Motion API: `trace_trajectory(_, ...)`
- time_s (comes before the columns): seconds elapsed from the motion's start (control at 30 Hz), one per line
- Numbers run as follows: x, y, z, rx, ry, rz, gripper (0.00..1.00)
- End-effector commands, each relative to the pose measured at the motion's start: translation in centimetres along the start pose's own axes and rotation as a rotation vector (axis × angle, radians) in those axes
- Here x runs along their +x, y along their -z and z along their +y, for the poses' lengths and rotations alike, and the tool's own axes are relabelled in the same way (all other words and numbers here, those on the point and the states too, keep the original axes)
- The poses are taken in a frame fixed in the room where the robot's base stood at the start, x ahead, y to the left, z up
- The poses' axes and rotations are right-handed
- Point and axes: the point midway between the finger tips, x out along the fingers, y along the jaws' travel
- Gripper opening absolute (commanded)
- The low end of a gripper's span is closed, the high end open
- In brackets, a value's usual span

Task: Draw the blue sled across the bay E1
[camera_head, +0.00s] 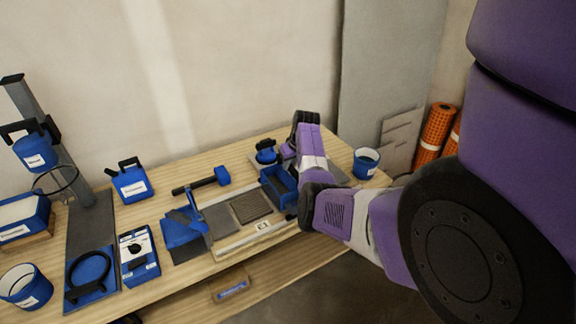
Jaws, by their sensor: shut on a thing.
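The blue sled (279,187) looks like an open blue box at the right end of the tile bay on the wooden bench. The bay (223,219) shows a smooth grey patch and a darker textured patch (251,207) left of the sled, with a pale rail (257,231) along the front. I cannot read a label E1. My gripper (288,153) is at the sled's back right side, shut on it as far as I can tell. My arm's purple links hide part of the sled's right side, and the fingertips are not clear.
A blue-and-black tool (266,151) stands close behind the sled. A blue-headed mallet (203,181) lies behind the bay. A blue bucket (366,162) stands right of my arm. Blue containers and a post stand at left.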

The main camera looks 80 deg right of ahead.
Motion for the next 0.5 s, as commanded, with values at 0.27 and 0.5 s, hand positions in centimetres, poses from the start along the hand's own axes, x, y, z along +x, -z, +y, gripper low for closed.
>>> trace_trajectory(0.27,0.03,-0.05,-0.02,0.001,0.0,-0.001,0.42)
trace_trajectory(0.5,-0.02,-0.01,-0.05,0.0,0.0,0.0,0.42)
